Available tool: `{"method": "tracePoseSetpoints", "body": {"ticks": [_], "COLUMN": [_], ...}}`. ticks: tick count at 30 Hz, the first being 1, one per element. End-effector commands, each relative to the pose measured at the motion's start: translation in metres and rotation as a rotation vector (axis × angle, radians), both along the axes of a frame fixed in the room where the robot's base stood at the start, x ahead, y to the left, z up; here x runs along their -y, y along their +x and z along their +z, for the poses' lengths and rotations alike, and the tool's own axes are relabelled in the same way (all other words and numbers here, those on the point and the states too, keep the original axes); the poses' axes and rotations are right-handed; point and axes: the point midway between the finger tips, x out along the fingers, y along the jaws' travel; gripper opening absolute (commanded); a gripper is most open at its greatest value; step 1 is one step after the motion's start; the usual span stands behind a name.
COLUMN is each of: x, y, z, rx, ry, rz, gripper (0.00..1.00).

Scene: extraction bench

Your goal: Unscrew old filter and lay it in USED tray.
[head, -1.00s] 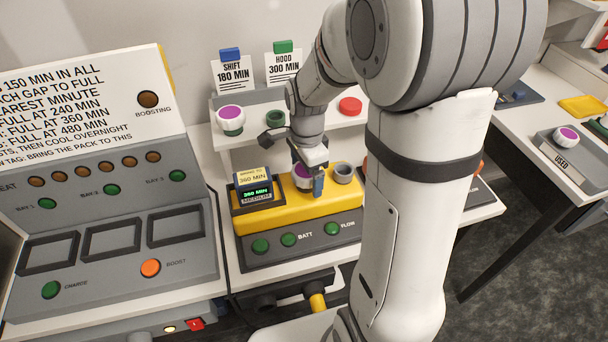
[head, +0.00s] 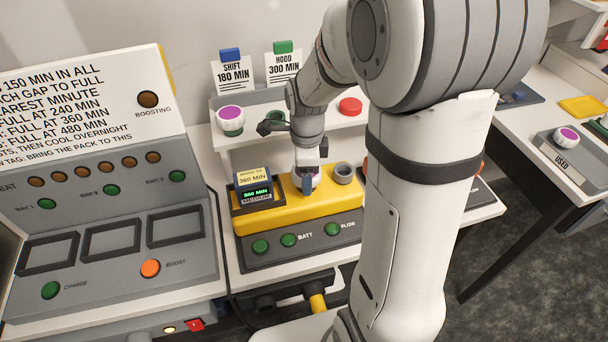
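The old filter (head: 316,178), white with a purple top, is at the yellow unit (head: 265,219) on the bench, beside a grey round port (head: 343,173). My gripper (head: 307,182) points down at it, with one finger in front of it. The other finger is hidden, so I cannot tell whether the grip is closed on the filter. I cannot tell whether the filter still sits in its thread. The USED tray (head: 556,158) is on the right-hand table and holds a similar white and purple filter (head: 566,136).
A shelf behind the unit holds another purple-topped filter (head: 230,119), a green-topped piece (head: 276,119) and a red disc (head: 350,106). A charging console (head: 110,235) stands on the left. A yellow tray (head: 584,106) lies beyond the USED tray. A floor gap separates the tables.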

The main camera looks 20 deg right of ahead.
Motion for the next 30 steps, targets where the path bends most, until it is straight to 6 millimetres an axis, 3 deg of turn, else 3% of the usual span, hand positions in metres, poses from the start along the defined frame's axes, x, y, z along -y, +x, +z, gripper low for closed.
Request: {"method": "tracePoseSetpoints", "body": {"ticks": [7,11,30], "x": [0.0000,0.0001,0.0002], "y": [0.0001,0.0001,0.0001], "z": [0.0000,-0.0001,0.0005], "rx": [0.000,0.000,0.000], "ry": [0.000,0.000,0.000], "rz": [0.000,0.035,0.855], "gripper": [0.38,0.37,0.37]}}
